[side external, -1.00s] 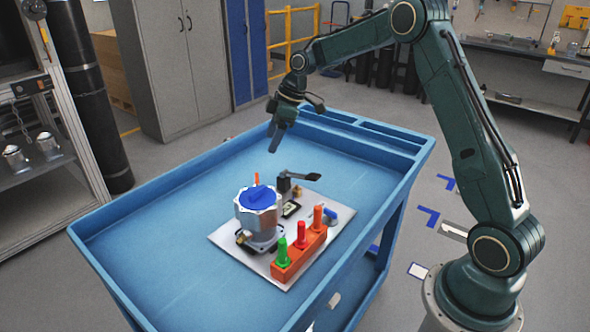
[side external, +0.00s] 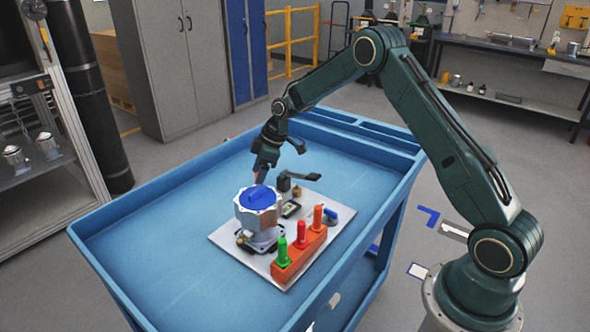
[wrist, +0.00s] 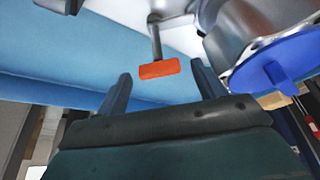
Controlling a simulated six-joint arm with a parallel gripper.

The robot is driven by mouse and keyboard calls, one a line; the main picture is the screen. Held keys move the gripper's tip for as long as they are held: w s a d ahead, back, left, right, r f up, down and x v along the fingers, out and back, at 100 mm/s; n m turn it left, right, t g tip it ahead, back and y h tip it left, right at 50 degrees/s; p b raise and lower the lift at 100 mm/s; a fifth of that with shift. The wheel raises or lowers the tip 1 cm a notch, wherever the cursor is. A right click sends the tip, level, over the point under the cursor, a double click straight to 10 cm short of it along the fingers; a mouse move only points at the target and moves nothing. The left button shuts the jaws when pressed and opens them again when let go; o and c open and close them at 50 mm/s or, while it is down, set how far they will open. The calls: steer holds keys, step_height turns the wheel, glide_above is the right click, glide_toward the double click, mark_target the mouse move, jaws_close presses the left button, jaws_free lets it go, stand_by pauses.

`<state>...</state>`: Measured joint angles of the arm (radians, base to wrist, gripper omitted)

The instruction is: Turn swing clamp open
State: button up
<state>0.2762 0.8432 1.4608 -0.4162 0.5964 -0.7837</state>
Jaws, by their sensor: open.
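A silver housing (side external: 257,219) with a blue cap (side external: 258,197) stands on a pale plate. Behind it, an orange handle (wrist: 159,69) on a thin grey stem shows in the wrist view, seemingly part of a clamp. A black lever arm (side external: 302,177) on a short post stands right of the housing; which one is the swing clamp, I cannot tell for sure. My gripper (side external: 261,171) is above and behind the housing. In the wrist view its fingers (wrist: 161,76) are open, with the orange handle framed between them, not visibly touched. The handle is mostly hidden in the side view.
The pale plate (side external: 222,238) lies in a blue cart (side external: 150,235) with raised rims. An orange block (side external: 296,256) with green, red and orange pegs stands in front of the housing. A small blue part (side external: 331,214) sits near the plate's right corner. The cart's left side is clear.

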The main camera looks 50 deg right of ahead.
steer(key=shift+f, duration=0.1)
steer(key=shift+c, duration=0.4)
steer(key=c, duration=0.9)
steer(key=shift+m, duration=0.4)
steer(key=m, duration=0.2)
steer(key=m+t+h, duration=0.1)
steer(key=m, duration=0.1)
steer(key=shift+a+h, duration=0.2)
steer(key=shift+h, duration=0.1)
steer(key=shift+m+h, duration=0.8)
steer(key=shift+m, duration=1.3)
steer(key=o, duration=1)
